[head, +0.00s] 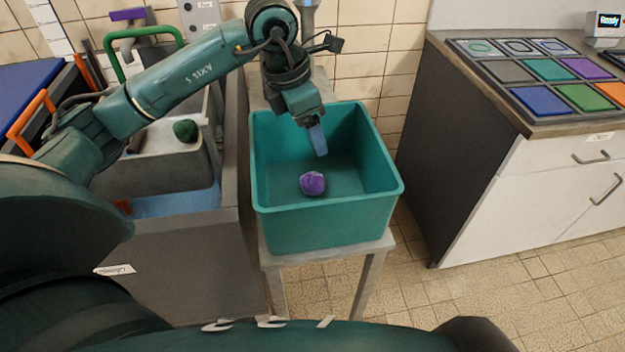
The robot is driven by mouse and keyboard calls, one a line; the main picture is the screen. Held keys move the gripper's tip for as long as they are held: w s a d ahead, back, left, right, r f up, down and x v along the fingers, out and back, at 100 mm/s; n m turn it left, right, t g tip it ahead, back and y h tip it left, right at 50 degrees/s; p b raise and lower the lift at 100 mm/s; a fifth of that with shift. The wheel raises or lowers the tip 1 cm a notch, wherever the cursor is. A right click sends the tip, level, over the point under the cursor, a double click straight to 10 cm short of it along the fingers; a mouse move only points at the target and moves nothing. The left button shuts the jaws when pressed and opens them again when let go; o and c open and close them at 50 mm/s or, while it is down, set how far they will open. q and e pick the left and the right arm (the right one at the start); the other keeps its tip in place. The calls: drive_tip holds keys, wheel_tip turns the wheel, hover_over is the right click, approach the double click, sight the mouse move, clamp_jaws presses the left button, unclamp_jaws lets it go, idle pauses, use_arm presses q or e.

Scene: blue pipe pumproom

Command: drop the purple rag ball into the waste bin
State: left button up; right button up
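The purple rag ball (312,183) is inside the walls of a teal open-topped bin (325,212), near its front side. This bin stands on a small grey stand. My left gripper (318,142) points down over the bin, with its pale blue fingertips above and behind the ball and apart from it. The gripper is seen edge-on, so I cannot tell how far its fingers are parted; nothing shows in them. My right gripper is not in view.
A grey basin unit (180,240) with a green ball (186,130) in it adjoins the bin on the left. A cabinet (530,170) with a panel of coloured squares (545,72) stands at right. Tiled floor (500,300) is open between the bin and cabinet.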

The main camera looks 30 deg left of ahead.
use_arm(q)
drive_tip(key=v, duration=1.2)
drive_tip(key=shift+s+r, duration=0.15)
drive_tip(key=shift+r, duration=0.2)
drive_tip(key=shift+a, duration=0.1)
